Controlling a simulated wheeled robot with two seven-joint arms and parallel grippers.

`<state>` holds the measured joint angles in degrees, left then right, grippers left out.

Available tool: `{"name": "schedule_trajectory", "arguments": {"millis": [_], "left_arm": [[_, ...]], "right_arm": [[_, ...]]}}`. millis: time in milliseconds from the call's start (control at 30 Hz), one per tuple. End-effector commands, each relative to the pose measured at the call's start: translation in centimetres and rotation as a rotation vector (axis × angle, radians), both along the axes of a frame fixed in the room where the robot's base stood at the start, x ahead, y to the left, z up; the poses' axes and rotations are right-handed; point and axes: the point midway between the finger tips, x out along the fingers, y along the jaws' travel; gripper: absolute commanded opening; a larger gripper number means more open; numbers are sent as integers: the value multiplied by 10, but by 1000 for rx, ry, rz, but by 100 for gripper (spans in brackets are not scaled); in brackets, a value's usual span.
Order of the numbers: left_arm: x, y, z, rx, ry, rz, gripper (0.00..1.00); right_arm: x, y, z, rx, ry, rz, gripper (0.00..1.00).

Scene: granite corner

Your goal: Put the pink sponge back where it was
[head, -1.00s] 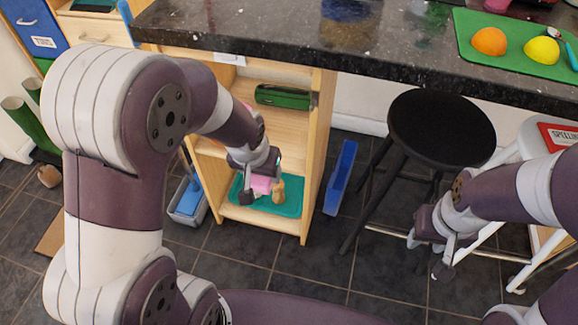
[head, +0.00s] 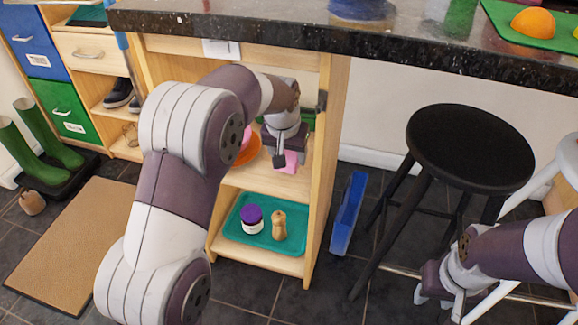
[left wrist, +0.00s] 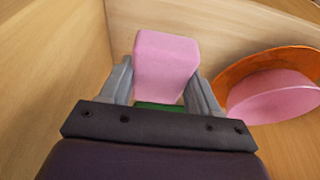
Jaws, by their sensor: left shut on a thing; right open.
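The pink sponge (head: 291,160) is a small pink block in my left gripper (head: 285,161), at the upper shelf of the wooden unit. In the left wrist view the sponge (left wrist: 166,66) sits between the two grey fingers of the gripper (left wrist: 162,82), which is shut on it. I cannot tell whether it touches the shelf. An orange bowl (head: 247,153) with a pink bowl (head: 244,146) in it is left of the gripper; they are at the right in the left wrist view (left wrist: 268,97). My right gripper (head: 440,302) is open and empty beside the stool.
On the lower shelf, a teal tray (head: 236,233) holds a purple-lidded jar (head: 252,219) and a wooden mill (head: 279,226). A green case (left wrist: 160,106) lies partly hidden near the sponge. The dark countertop (head: 300,35) overhangs the unit. A black stool (head: 470,148) stands right.

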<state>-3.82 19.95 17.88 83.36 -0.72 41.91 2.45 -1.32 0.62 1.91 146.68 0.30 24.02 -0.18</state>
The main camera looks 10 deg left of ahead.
Motion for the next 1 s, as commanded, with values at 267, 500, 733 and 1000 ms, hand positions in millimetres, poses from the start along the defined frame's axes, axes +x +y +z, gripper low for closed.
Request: {"name": "schedule_trajectory", "arguments": {"millis": [267, 500, 733, 1000], "left_arm": [[5, 0, -39, 0, -1, 0, 29], [5, 0, -36, 0, 0, 0, 29], [5, 0, -38, 0, 0, 0, 87], [5, 0, -34, 0, -2, 0, 87]], "right_arm": [[0, 0, -36, 0, 1, 0, 43], [0, 0, -31, 0, 0, 0, 43], [0, 0, -31, 0, 0, 0, 43], [0, 0, -31, 0, 0, 0, 43]]}}
